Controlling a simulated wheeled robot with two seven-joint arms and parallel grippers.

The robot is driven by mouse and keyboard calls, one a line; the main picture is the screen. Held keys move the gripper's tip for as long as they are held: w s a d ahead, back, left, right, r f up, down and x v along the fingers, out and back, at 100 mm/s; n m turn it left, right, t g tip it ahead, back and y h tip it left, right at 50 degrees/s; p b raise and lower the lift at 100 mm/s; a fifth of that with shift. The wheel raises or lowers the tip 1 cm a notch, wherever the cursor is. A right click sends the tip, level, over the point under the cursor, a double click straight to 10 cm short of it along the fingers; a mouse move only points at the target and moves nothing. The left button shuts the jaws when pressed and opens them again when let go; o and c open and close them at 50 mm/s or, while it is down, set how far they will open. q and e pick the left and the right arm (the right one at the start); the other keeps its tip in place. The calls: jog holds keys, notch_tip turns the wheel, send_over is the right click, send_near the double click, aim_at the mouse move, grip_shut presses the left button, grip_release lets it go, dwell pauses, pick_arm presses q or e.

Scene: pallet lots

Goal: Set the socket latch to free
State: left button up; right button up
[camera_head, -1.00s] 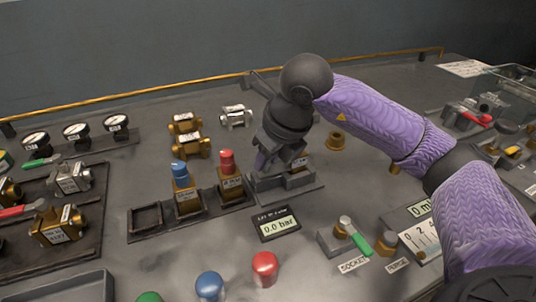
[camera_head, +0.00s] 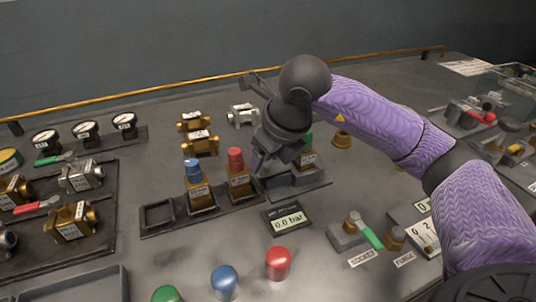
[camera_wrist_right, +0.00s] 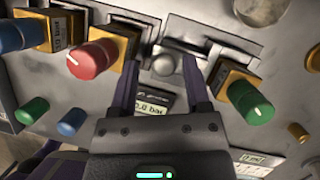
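A grey metal socket fixture (camera_head: 296,180) stands at the right end of the row of holders. In the right wrist view it shows as a grey block (camera_wrist_right: 186,48) with a small round metal knob (camera_wrist_right: 163,66). I cannot tell which part is the latch or how it is set. My right gripper (camera_wrist_right: 160,64) is open, its two dark fingers over the front of this fixture with the round knob between their tips. I cannot tell whether they touch it. In the head view my right wrist hides part of the fixture. My left gripper is out of view.
A brass cartridge with a green cap (camera_wrist_right: 245,100) stands close to the right finger. A red-capped one (camera_wrist_right: 90,58) and a blue-capped one (camera_head: 196,182) stand left. A pressure display (camera_head: 287,217) reading 0.0 bar lies in front. A green-handled valve (camera_head: 366,232) stands at right.

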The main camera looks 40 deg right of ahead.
jog(key=shift+s+r, duration=0.15)
jog(key=shift+r, duration=0.2)
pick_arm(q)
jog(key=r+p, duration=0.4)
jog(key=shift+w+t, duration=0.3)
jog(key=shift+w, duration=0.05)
pick_arm(e)
jog(key=v, duration=0.9)
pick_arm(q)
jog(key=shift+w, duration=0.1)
